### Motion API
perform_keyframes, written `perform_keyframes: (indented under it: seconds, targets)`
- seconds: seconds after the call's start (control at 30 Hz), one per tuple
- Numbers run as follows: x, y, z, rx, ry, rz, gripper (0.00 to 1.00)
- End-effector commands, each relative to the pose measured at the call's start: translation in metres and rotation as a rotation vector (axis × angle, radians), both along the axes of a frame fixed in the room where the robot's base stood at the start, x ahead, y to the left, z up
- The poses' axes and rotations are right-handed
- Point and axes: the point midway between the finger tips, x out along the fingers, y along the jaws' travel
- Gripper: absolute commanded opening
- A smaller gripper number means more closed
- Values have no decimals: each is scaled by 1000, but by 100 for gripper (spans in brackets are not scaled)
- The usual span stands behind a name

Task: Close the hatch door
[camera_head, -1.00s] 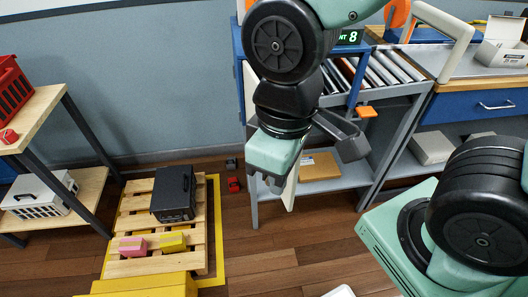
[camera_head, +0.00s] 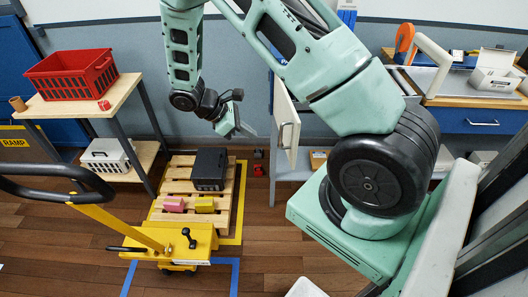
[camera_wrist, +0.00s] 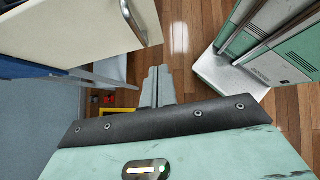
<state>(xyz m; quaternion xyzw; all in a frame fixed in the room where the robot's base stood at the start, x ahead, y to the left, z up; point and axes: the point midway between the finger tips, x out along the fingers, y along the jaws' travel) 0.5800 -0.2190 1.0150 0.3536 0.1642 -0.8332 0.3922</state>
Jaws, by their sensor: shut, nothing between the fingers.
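The hatch door (camera_head: 286,122) is a pale panel with a metal bar handle. It stands open, swung out from the wall unit, and is seen at a steep angle in the head view. Its upper part is hidden behind my arm. In the wrist view the door (camera_wrist: 85,28) fills the upper left, with its handle (camera_wrist: 133,20) near the top. My gripper (camera_head: 246,131) is left of the door in the head view, apart from it. In the wrist view my gripper's fingers (camera_wrist: 157,82) are together and empty, below and right of the door's edge.
A wooden pallet (camera_head: 178,187) with a black case (camera_head: 209,169) and pink and yellow blocks lies on the floor. A yellow pallet truck (camera_head: 185,240) stands in front. A shelf with a red crate (camera_head: 72,75) is at the left. Floor between pallet and door is mostly clear.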

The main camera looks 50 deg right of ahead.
Motion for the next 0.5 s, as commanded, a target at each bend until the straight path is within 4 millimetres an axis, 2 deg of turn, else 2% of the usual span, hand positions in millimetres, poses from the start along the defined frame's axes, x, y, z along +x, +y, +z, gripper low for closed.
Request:
perform_keyframes:
  seconds: [0.27, 0.5]
  targets:
    - [-10, -20, -14, -12, 18, 2, 0]
    - [-33, -46, -48, -12, 21, 3, 0]
